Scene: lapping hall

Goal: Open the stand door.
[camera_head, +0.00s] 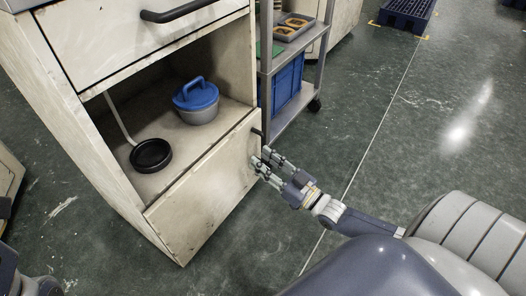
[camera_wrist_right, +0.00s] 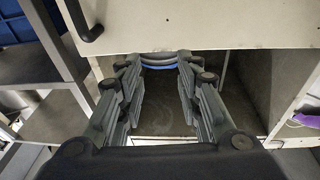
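The stand (camera_head: 110,185) is a worn cream cabinet in the head view. Its compartment below the drawer is open to view. A cream panel (camera_head: 205,205), which looks like the door, is at the lower front; I cannot tell whether it stands upright or lies folded out. A small dark part (camera_head: 255,131) sits at its right end, perhaps a handle. My right gripper (camera_head: 262,161) is open and empty beside the panel's right edge; contact is unclear. In the right wrist view, its fingers (camera_wrist_right: 160,82) are apart. Dark parts at the head view's lower left may be my left gripper, mostly cut off.
A drawer with a black handle (camera_head: 180,12) is above the compartment. Inside are a blue-lidded pot (camera_head: 197,102) and a black round dish (camera_head: 151,155). A metal trolley (camera_head: 283,117) with a blue crate (camera_head: 288,82) stands close behind the gripper.

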